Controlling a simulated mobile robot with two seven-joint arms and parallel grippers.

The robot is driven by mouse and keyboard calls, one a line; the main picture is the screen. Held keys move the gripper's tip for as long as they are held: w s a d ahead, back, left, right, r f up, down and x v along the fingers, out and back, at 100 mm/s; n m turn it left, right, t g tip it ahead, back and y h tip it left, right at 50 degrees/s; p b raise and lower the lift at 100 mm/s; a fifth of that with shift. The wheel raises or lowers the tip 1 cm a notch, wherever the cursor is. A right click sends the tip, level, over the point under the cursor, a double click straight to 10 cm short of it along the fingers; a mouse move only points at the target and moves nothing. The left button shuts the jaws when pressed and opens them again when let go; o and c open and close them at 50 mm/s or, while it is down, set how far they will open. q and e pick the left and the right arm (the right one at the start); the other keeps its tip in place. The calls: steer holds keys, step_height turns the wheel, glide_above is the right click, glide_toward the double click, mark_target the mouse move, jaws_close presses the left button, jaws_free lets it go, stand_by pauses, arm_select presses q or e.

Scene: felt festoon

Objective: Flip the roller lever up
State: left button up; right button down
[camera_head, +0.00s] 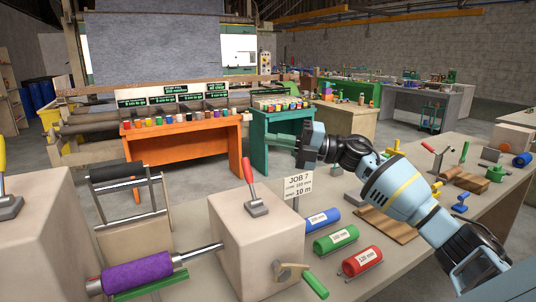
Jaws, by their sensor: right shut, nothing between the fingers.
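A beige block (252,245) stands on the near table. On its top is a grey-based lever (249,176) with a red handle, standing up and tilted a little left. I cannot tell which is the roller lever. A purple roller (139,270) on a metal shaft sticks out left of the block. My right gripper (303,150) is shut and empty, up and to the right of the red handle in the picture. My left gripper is not in view.
A JOB 7 card (299,187) stands behind the block. Blue (322,219), green (335,240) and red (362,261) rolls lie to its right. Another pale block (35,240) stands at far left. Tools and wooden boards (465,182) lie farther right on the table.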

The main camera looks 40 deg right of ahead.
steer(key=s+d+r+b, duration=0.1)
steer(key=s+d, duration=0.2)
steer(key=d, duration=0.2)
steer(key=shift+s+d+r, duration=0.15)
steer(key=shift+d+r, duration=0.1)
stand_by(0.6)
